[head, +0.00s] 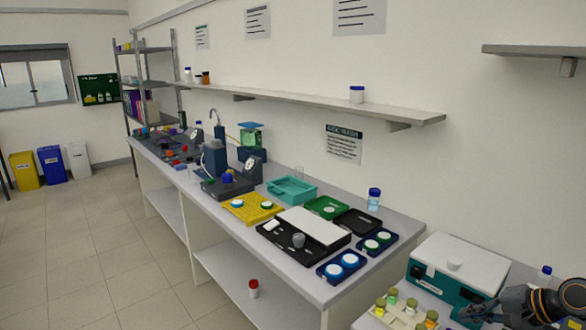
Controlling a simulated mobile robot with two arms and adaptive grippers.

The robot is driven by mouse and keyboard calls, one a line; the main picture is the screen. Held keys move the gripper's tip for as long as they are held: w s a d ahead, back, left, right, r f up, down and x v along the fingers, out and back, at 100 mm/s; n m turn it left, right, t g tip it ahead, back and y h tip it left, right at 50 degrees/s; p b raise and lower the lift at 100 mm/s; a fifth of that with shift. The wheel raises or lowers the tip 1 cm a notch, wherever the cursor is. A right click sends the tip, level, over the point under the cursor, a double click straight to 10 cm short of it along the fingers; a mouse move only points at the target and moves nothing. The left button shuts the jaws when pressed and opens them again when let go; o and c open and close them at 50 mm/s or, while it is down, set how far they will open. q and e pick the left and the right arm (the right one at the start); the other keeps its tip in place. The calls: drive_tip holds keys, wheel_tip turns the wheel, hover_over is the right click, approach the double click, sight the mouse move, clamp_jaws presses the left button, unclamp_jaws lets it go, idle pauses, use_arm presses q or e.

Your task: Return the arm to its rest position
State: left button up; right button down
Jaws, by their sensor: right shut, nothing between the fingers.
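My right arm and gripper (520,305) show at the bottom right corner, in front of the white and teal box (462,265) on the near bench. The gripper is shut and holds nothing. Part of the arm is cut off by the right and bottom edges of the head view. My left arm and gripper are not in view.
Beside my right gripper stand small capped vials (393,296) in a rack and a blue-capped bottle (544,273). The long bench (290,262) carries a black tray (285,236), dish holders (342,265), a yellow tray (245,212) and a teal tray (292,188). A wall shelf (320,103) runs above.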

drive_tip(key=s+a+f+n, duration=0.1)
drive_tip(key=a+f, duration=0.1)
drive_tip(key=s+a+f+n+g, duration=0.1)
drive_tip(key=s+a+f, duration=0.1)
drive_tip(key=f, duration=0.1)
drive_tip(key=s+a+f+n, duration=0.1)
drive_tip(key=a+f, duration=0.2)
drive_tip(key=shift+s+g, duration=0.3)
drive_tip(key=shift+g, duration=0.1)
drive_tip(key=s+a+f+n+g+h, duration=0.15)
drive_tip(key=s+a+f+n, duration=0.35)
drive_tip(key=s+a+f, duration=0.5)
drive_tip(key=s+a+r+n+h, duration=0.1)
drive_tip(key=s+n+h, duration=0.1)
drive_tip(key=s, duration=0.7)
drive_tip(key=s+a+r+n+h, duration=0.2)
drive_tip(key=s, duration=0.6)
wheel_tip(320, 180, down, 25)
drive_tip(key=s+g, duration=0.1)
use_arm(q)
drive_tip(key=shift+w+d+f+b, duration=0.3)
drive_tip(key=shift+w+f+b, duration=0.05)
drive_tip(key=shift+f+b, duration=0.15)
use_arm(e)
drive_tip(key=s+d+f+g, duration=0.1)
drive_tip(key=s+d+f, duration=0.2)
drive_tip(key=s+f, duration=1.4)
drive_tip(key=shift+s+d+f+g+h, duration=0.2)
drive_tip(key=shift+s+f+g+h, duration=0.15)
drive_tip(key=shift+f, duration=0.5)
